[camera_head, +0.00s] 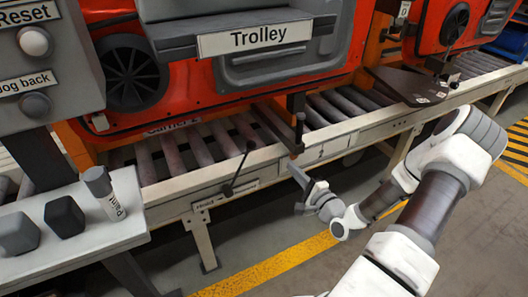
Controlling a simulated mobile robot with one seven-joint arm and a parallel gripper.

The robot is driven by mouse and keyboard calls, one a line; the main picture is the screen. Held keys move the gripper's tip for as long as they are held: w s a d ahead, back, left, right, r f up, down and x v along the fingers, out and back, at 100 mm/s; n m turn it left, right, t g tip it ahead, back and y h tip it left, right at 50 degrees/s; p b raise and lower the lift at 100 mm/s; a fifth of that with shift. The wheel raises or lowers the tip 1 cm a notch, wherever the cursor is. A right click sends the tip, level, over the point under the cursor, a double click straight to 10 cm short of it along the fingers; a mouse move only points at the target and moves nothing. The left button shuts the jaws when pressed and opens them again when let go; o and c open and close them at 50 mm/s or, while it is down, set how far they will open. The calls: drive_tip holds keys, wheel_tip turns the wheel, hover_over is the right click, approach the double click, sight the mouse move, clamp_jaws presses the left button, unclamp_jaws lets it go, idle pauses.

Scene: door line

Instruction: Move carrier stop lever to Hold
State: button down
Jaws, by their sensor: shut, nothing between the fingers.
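The carrier stop lever (239,168) is a thin dark rod with a black knob on the front rail of the conveyor. It leans up and to the right from its pivot. A pale label plate (232,193) lies behind its base; its left end seems to read Hold, and the rest is too small to read. My gripper (296,172) is shut and empty, in front of the rail to the right of the lever. A clear gap separates it from the knob.
A dark upright post (299,132) stands at the rail above my gripper. Open floor lies below my gripper.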

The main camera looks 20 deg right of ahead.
drive_tip(key=w+a+r+b, duration=0.1)
drive_tip(key=w+a+b, duration=0.2)
drive_tip(key=w, duration=0.7)
drive_tip(key=shift+w+a, duration=0.3)
drive_tip(key=shift+a, duration=0.5)
drive_tip(key=shift+a+r, duration=0.1)
drive_tip(key=shift+r, duration=0.15)
